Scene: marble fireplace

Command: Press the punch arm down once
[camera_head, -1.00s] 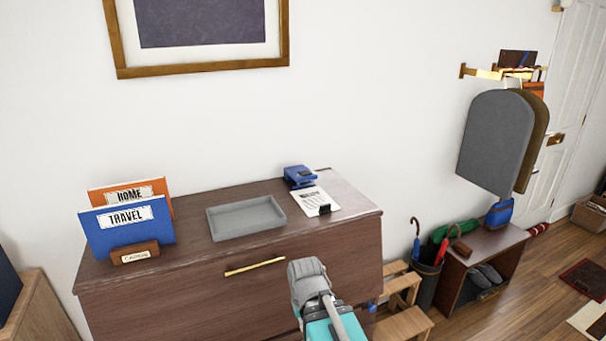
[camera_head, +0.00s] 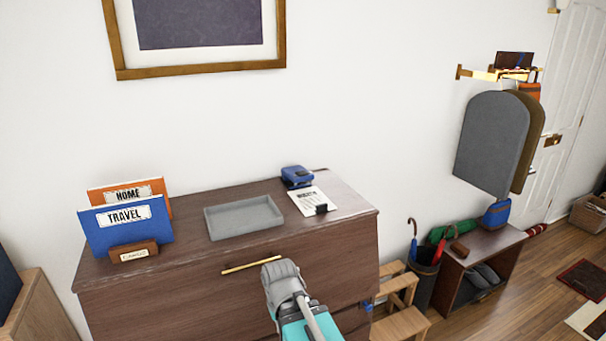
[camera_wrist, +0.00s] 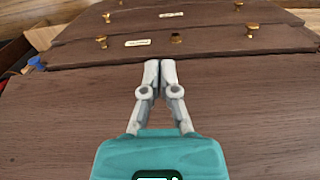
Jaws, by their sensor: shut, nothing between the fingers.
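The blue hole punch (camera_head: 296,176) sits at the back right of the dark wooden cabinet top, by the wall. A clipped sheet of paper (camera_head: 309,199) lies just in front of it. My arm comes up from the bottom of the head view, in front of the cabinet and well short of the punch. My gripper (camera_wrist: 159,63) is shut and empty in the wrist view, its fingertips together over brown wood. The punch does not show in the wrist view. In the head view my arm hides the fingertips.
A grey tray (camera_head: 243,218) lies mid-top on the cabinet (camera_head: 190,285). A file holder with blue and orange folders (camera_head: 128,225) stands at left. A brass handle (camera_head: 250,265) is on the front. A wooden step stool (camera_head: 400,322) stands at right.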

